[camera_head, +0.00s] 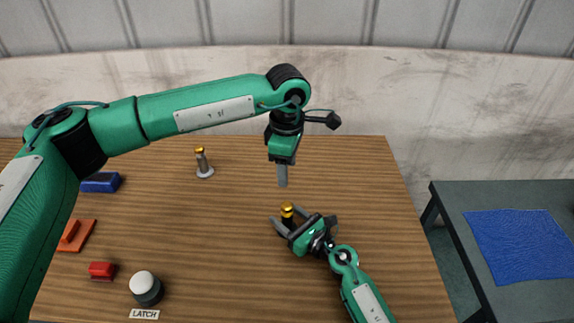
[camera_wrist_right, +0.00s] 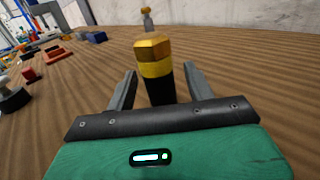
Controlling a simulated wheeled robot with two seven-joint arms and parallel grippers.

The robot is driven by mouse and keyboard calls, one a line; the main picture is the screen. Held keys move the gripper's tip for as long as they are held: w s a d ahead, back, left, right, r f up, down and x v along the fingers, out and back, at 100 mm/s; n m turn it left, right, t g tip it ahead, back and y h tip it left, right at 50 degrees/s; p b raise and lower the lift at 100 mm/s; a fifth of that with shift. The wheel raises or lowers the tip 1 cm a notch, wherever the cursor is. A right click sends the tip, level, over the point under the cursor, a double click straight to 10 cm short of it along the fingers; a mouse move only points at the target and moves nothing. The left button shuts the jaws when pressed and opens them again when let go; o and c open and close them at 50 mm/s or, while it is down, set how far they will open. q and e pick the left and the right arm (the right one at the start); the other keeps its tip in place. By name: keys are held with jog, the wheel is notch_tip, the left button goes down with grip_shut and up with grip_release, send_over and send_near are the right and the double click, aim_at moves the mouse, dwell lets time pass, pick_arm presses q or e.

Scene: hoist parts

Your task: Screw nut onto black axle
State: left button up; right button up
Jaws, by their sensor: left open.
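A black axle (camera_wrist_right: 162,90) stands upright on the wooden table, with a yellow band near its top. A gold hexagonal nut (camera_wrist_right: 151,47) sits on its top; it also shows in the head view (camera_head: 287,207). How far the nut is threaded cannot be told. My right gripper (camera_wrist_right: 160,78) is low at the table, its fingers on either side of the axle with gaps to it. It is open. My left gripper (camera_head: 283,183) points straight down above and slightly behind the nut in the picture, open and empty. The axle's lower end is hidden in the wrist view.
A silver post with a gold top (camera_head: 204,165) stands at the back. A blue block (camera_head: 101,183), an orange piece (camera_head: 76,236), a red block (camera_head: 102,270) and a white-topped knob (camera_head: 146,288) labelled LATCH lie left. A blue cloth (camera_head: 522,245) lies on a separate grey table.

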jog(key=b+v, duration=0.2)
jog(key=v, duration=1)
jog(key=shift+s+d+f+b, duration=0.1)
jog(key=shift+s+d+b, duration=0.05)
jog(key=shift+b, duration=0.15)
jog(key=shift+s+d, duration=0.45)
jog(key=shift+d, duration=0.05)
